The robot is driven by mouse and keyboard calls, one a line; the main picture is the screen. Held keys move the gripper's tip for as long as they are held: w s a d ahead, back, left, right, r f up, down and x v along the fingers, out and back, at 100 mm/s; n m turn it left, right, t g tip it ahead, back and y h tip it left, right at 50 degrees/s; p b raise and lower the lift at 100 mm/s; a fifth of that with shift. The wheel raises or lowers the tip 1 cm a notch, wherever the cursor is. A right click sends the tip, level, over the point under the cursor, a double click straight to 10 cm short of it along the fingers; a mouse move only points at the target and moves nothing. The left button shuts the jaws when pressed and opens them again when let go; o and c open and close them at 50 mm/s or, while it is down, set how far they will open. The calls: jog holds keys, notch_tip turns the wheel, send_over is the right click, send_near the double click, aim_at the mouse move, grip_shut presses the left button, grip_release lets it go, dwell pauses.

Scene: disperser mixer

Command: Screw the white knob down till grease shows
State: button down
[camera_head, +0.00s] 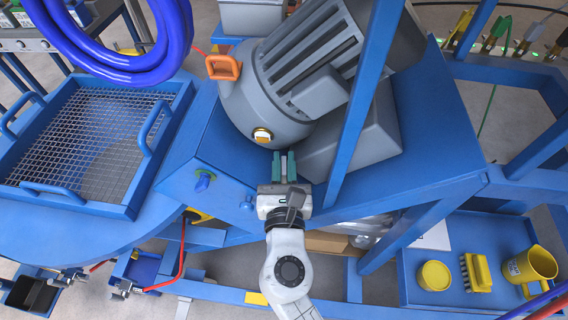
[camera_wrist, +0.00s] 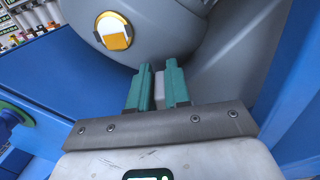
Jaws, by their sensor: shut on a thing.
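The white knob (camera_wrist: 159,91) shows as a small pale block between the two green fingers of my gripper (camera_wrist: 157,84) in the wrist view. My gripper is shut on it, with a finger on each side. In the head view my gripper (camera_head: 284,164) is at the front of the blue machine frame, just below the big grey motor (camera_head: 279,90), and the knob is a small pale sliver between the fingers. The knob's lower part and whatever it is mounted on are hidden. I see no grease in either view.
The round motor end, with a yellow plug (camera_head: 262,136), overhangs close beyond my fingertips. A green-and-blue knob (camera_head: 204,179) sits on the blue panel to the left. A blue upright (camera_head: 362,90) rises close on the right. A blue tray (camera_head: 460,290) with yellow items stands lower right.

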jog(key=shift+m+h, duration=1.2)
jog(key=shift+h, duration=0.6)
jog(key=c, duration=1.2)
grip_release()
jog(key=shift+o, duration=0.2)
jog(key=s+a, duration=0.1)
jog(key=s, duration=0.9)
jog(key=shift+s, duration=0.4)
